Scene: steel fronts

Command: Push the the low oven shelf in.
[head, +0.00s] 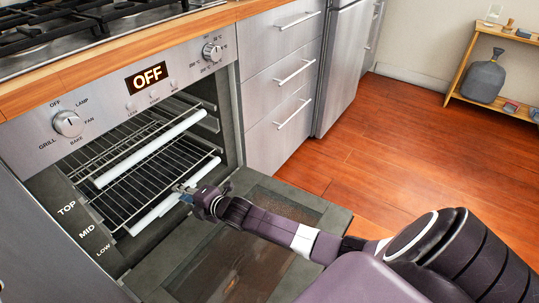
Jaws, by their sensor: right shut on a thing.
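The oven's drop-down door (245,262) hangs open. Inside are wire shelves with white front bars. The upper shelf (150,150) sits above the lower one. The low oven shelf (150,216) has its white front bar near the oven's opening. My right gripper (182,192) reaches over the open door from the right and is shut on the low shelf's front bar, right of the bar's middle. The gripper hides a short part of that bar. My left gripper is not in view.
TOP, MID and LOW labels (84,230) mark the oven's left side. The control panel (130,90) reads OFF, below a gas hob (70,30). Steel drawers (283,75) stand right of the oven. The wooden floor (420,150) is clear up to a small shelf unit (452,75).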

